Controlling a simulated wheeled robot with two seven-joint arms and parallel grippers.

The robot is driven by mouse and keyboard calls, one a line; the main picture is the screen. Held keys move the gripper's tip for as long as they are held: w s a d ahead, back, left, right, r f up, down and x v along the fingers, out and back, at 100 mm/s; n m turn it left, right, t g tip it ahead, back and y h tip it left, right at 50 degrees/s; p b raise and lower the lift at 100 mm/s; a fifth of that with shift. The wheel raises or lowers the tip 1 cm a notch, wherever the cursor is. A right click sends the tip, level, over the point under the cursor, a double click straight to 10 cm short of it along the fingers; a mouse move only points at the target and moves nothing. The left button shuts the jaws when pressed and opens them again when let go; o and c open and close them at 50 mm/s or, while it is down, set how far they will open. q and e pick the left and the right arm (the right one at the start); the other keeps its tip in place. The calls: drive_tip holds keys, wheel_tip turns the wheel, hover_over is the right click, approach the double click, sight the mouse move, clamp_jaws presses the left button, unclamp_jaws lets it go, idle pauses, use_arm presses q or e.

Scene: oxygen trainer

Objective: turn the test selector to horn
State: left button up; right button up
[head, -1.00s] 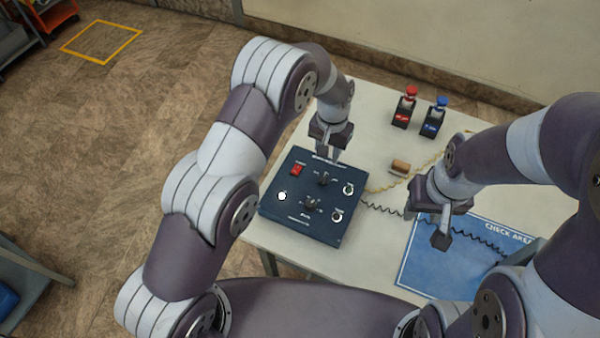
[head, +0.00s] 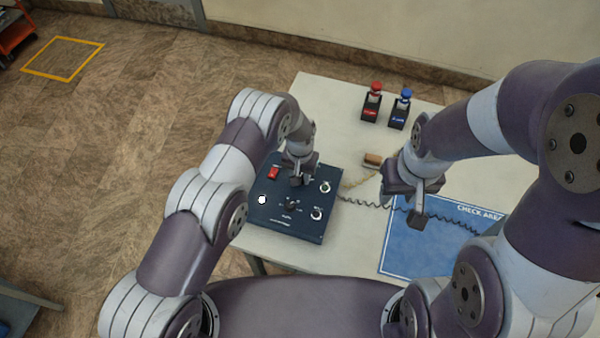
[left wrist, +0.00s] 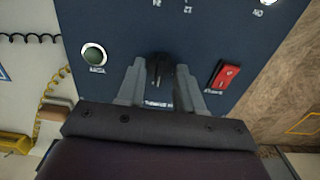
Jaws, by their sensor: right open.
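The dark blue trainer panel (head: 270,222) lies on the table, with two black knobs on its face. My left gripper (head: 297,180) is over the upper knob and hides most of it in the head view. In the left wrist view the left gripper's fingers (left wrist: 160,88) stand apart on either side of a black knob (left wrist: 158,68), with narrow gaps showing. The lower knob (head: 291,204) is free. The lettering is too small to tell which knob is the test selector or where it points. My right gripper (head: 414,212) is open and empty above the table.
A red switch (head: 273,173) sits beside the upper knob. Red (head: 371,105) and blue (head: 401,110) plunger units stand at the table's back. A small brown block (head: 373,159), a coiled black cord and a blue check-area mat (head: 400,262) lie to the right.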

use_arm(q)
clamp_jaws()
drive_tip(key=shift+f+n+b, duration=0.15)
drive_tip(key=shift+n+b, duration=0.35)
drive_tip(key=shift+b, duration=0.2)
drive_tip(key=n+b, duration=0.6)
drive_tip(key=n, duration=0.1)
drive_tip(key=shift+n+b, duration=1.05)
drive_tip(key=shift+n, duration=0.85)
drive_tip(key=shift+r, duration=0.2)
